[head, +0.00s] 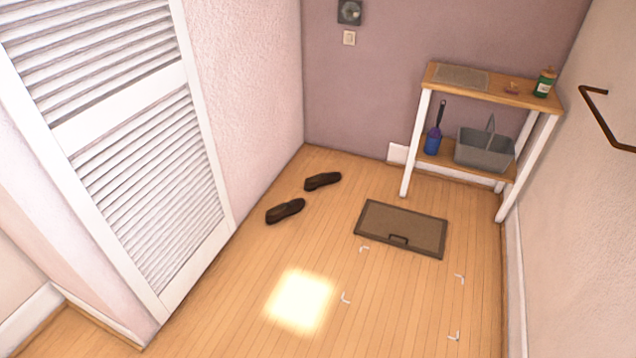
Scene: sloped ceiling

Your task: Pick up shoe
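Two dark brown shoes lie on the wooden floor near the left wall. The nearer shoe (285,211) is lower and to the left in the head view. The farther shoe (322,181) is a little up and to the right of it. They lie apart, roughly parallel, with clear floor between them. Neither of my grippers is in the head view.
A louvred door (150,150) stands at the left. A brown mat or hatch (402,228) lies right of the shoes. White corner marks outline clear floor in front.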

